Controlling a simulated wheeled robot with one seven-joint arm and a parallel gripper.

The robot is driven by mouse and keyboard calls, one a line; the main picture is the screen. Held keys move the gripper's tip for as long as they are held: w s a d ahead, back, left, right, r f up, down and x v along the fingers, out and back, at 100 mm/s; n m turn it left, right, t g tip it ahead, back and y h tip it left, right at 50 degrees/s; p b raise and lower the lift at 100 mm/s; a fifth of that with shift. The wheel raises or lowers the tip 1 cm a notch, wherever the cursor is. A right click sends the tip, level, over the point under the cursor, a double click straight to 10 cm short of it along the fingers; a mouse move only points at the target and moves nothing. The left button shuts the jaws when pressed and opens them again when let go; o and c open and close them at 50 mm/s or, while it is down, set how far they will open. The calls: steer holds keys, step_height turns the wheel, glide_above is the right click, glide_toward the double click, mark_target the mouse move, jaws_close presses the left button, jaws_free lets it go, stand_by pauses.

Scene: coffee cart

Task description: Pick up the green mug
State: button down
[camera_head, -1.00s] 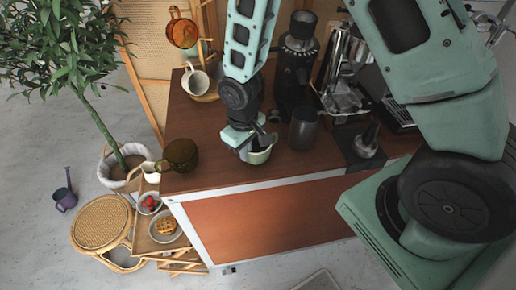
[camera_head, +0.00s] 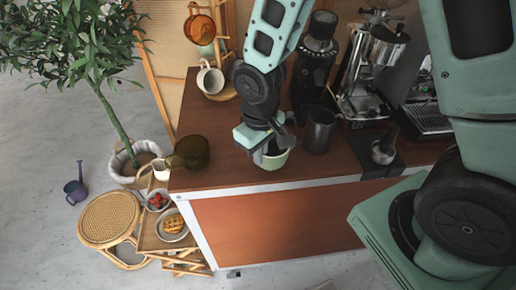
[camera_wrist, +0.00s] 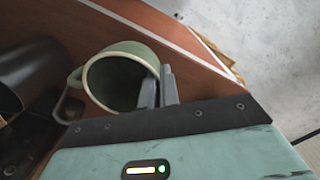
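The green mug (camera_head: 274,161) is pale green and sits at the front of the brown counter, under my gripper (camera_head: 270,146). In the wrist view the mug (camera_wrist: 105,78) shows its open mouth, with its handle on the left. My gripper (camera_wrist: 159,88) has its two grey fingers close together at the right side of the rim. One finger is inside the mouth and the other outside, with the mug's wall between them. They look shut on the wall. The mug's base is hidden, so I cannot tell whether it is clear of the counter.
A dark pitcher (camera_head: 319,131) stands right of the mug, with a grinder (camera_head: 314,62) and espresso machine (camera_head: 372,75) behind. A dark olive cup (camera_head: 192,153) stands at the left counter edge. A cream mug (camera_head: 211,79) is at the back left. Counter between these is clear.

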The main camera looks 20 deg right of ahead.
steer(key=s+a+b, duration=0.4)
steer(key=s+b, duration=0.7)
steer(key=s, duration=0.2)
steer(key=shift+a, duration=0.15)
steer(key=shift+s, duration=0.1)
stand_by(0.4)
